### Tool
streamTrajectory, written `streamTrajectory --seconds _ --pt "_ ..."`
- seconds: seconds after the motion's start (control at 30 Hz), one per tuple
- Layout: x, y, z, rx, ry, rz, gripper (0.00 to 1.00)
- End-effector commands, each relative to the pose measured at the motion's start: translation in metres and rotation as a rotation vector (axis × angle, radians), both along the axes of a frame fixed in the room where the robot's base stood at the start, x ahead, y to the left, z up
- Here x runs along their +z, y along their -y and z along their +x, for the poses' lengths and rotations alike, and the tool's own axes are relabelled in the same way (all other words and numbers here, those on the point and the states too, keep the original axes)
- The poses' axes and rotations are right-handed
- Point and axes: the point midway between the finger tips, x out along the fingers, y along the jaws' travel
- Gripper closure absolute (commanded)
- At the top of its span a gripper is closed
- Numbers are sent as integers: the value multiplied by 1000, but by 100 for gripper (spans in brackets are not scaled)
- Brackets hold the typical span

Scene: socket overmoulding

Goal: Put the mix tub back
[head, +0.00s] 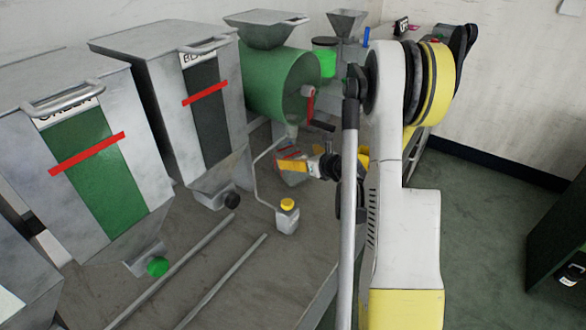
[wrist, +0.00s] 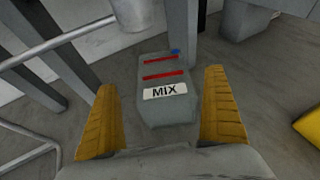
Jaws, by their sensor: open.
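The mix tub (wrist: 167,112) is a small grey tub with a white MIX label, two red stripes and a small blue mark at its far edge. In the wrist view it stands on the grey bench between my yellow fingers. My gripper (wrist: 160,82) is open, one finger on each side of the tub, with a visible gap on both sides. In the head view my gripper (head: 306,164) is low beside the green drum, and the tub (head: 292,179) shows only in part behind it.
A green drum mixer (head: 280,85) with a red handle stands above the tub. Two grey hoppers (head: 85,140) (head: 195,95) stand to the left. A yellow-capped bottle (head: 287,218) and bent metal rod (head: 257,185) are close by. Two rails (head: 225,278) cross the bench in front.

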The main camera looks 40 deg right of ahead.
Motion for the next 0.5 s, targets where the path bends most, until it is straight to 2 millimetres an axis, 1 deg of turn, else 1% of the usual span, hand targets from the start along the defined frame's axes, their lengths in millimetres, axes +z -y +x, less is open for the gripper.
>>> streamTrajectory --seconds 0.03,0.17,0.33,0.4,0.5 --pt "-4 0 5 1 0 0 0" --pt "-9 1 13 1 1 1 0" --pt "-26 5 34 0 1 1 0" --pt "-28 5 45 1 1 2 0" --pt "-29 6 51 -1 1 2 0"
